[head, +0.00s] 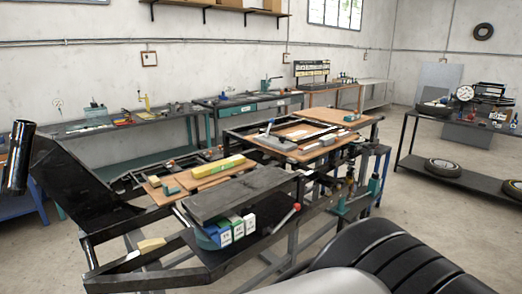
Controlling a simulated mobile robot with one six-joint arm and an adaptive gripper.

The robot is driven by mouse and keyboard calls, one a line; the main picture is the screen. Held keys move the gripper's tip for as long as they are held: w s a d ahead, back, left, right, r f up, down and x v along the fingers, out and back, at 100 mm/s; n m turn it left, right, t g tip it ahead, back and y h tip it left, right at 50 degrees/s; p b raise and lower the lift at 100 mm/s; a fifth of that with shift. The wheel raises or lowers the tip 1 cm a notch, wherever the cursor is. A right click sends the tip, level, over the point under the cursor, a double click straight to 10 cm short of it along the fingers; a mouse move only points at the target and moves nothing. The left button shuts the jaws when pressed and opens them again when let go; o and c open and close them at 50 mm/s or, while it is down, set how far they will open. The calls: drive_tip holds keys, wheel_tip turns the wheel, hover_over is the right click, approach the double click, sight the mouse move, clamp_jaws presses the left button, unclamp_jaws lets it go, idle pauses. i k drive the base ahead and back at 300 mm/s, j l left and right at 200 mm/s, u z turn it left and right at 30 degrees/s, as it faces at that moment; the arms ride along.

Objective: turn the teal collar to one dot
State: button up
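I cannot pick out the teal collar or any dots on it for certain. A small teal cylindrical part (374,185) stands upright on the right side of the black metal frame (150,276). Another teal part (207,238) shows under the dark padded board, partly hidden by small boxes. Both are too small to show markings. My gripper is not in view.
Small labelled boxes (237,227) and a red-tipped lever (289,216) sit on the frame. A black ribbed seat-like shape (390,262) fills the lower right. Workbenches (250,99) line the back wall. Open floor (440,222) lies at right, beside a dark shelf with wheels (444,167).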

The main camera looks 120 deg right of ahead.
sight(368, 148)
drive_tip(key=z, duration=4.5)
drive_tip(key=i+l+z, duration=0.1)
drive_tip(key=i+l, duration=0.2)
drive_tip(key=i, duration=0.35)
drive_tip(key=i+l+u, duration=0.1)
drive_tip(key=i+l, duration=0.15)
drive_tip(key=i, duration=0.3)
drive_tip(key=i+l, duration=0.25)
drive_tip(key=i, duration=0.25)
drive_tip(key=i+l+u, duration=0.15)
drive_tip(key=i, duration=0.4)
drive_tip(key=i+l, duration=0.45)
drive_tip(key=i+l+u, duration=0.1)
drive_tip(key=i+l, duration=0.2)
drive_tip(key=i, duration=0.3)
